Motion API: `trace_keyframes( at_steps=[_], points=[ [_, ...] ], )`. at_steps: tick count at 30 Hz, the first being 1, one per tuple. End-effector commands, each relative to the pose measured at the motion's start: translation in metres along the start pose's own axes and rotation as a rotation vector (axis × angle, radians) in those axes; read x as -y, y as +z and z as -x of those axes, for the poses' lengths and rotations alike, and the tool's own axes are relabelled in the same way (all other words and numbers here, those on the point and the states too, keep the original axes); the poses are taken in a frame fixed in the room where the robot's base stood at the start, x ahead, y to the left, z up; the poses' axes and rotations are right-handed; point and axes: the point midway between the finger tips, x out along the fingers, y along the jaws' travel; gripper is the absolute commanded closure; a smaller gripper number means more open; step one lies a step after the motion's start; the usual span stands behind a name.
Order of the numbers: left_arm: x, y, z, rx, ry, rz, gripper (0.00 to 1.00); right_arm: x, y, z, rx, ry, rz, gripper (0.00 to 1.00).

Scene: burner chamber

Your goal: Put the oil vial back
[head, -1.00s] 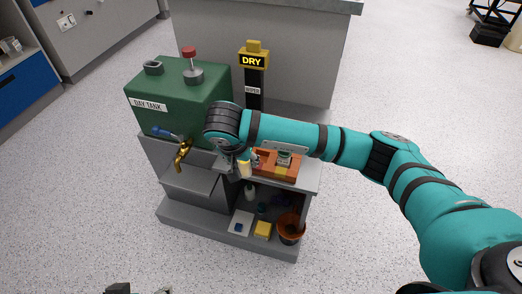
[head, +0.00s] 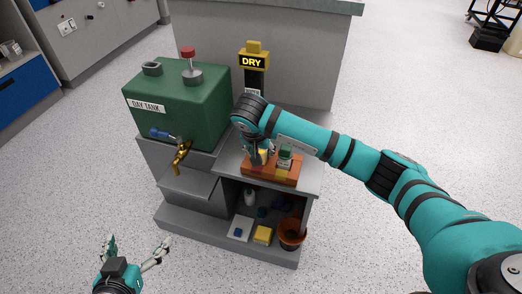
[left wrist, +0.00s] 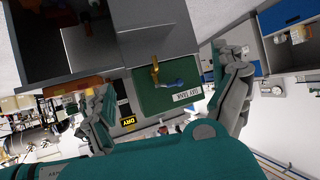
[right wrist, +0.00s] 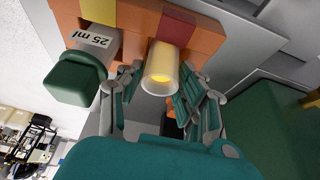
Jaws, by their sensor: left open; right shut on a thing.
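The oil vial (right wrist: 162,70), a clear tube with yellow liquid at the bottom, is between the fingers of my right gripper (right wrist: 158,90), which is shut on it. In the head view the vial (head: 263,156) is over the left part of the orange rack (head: 270,179). The rack (right wrist: 196,38) is close beside the vial in the right wrist view; whether the vial sits in a slot is unclear. A green-capped bottle marked 25 ml (right wrist: 97,45) stands in the rack beside it. My left gripper (head: 138,245) is open and empty, low at the left.
The green day tank (head: 180,108) with a brass tap (head: 181,155) stands left of the rack. A post with a DRY sign (head: 253,62) rises behind. The lower shelf holds a brown pot (head: 291,234), a yellow block (head: 263,234) and a white bottle (head: 250,197).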

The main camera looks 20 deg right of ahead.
Motion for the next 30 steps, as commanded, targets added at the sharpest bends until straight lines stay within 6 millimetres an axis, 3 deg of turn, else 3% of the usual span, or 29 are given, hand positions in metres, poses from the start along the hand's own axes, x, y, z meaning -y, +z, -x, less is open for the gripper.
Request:
trace_keyframes(
  at_steps=[9, 10, 12, 23, 30],
  points=[
    [0.0, -0.003, -0.001, -0.016, 0.001, 0.0, 0.04, 0.0, 0.0, -0.001, -0.001, 0.0, 0.0, 1.0],
    [-0.001, -0.004, -0.001, -0.019, 0.001, 0.0, 0.04, 0.0, 0.0, -0.001, -0.001, 0.0, 0.0, 0.63],
    [-0.001, -0.003, -0.001, -0.017, 0.001, 0.0, 0.04, 0.0, 0.0, 0.0, -0.001, 0.0, 0.0, 0.55],
    [0.0, -0.001, 0.001, 0.001, 0.001, 0.0, 0.04, 0.001, -0.001, 0.004, -0.001, -0.002, 0.0, 0.55],
    [0.007, 0.041, 0.016, 0.236, -0.015, 0.003, 0.04, 0.001, -0.003, 0.042, -0.004, -0.004, 0.002, 0.55]
  ],
)
